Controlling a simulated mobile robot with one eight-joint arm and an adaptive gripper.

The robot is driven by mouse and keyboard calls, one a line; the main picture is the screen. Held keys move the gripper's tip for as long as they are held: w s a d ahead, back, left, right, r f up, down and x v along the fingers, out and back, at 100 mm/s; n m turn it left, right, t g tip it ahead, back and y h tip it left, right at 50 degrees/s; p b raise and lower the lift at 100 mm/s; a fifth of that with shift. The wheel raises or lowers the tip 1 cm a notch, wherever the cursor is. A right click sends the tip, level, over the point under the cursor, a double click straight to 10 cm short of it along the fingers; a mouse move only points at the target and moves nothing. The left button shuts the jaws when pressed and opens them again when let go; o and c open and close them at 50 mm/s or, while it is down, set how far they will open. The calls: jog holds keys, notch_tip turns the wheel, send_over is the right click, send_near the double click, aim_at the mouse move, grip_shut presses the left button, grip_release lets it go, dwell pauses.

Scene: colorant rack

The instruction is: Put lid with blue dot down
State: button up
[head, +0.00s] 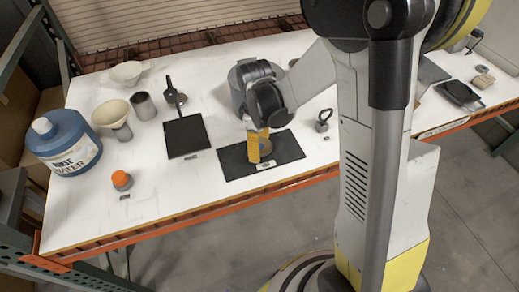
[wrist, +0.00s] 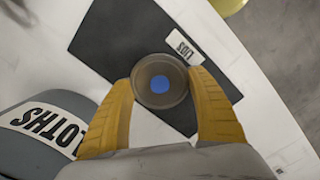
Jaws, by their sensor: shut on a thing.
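The lid (wrist: 160,98) is a round grey-brown disc with a blue dot in its middle, seen in the wrist view. My gripper (wrist: 160,86) is shut on the lid, with one yellow finger at each side of its rim. The lid is over the black mat with the "LIDS" label (wrist: 104,38); I cannot tell whether it touches the mat. In the head view my gripper (head: 260,150) is over the black mat (head: 288,145), and the lid (head: 267,147) is partly hidden by the fingers.
A grey container labelled "CLOTHS" (wrist: 30,120) stands close beside the mat. A small ringed weight (head: 322,122) is right of the mat.

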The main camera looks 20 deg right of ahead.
jog(key=shift+f, duration=0.55)
jog(key=shift+f, duration=0.2)
jog(key=o, duration=0.8)
jog(key=shift+c, duration=0.2)
jog(key=shift+r, duration=0.1)
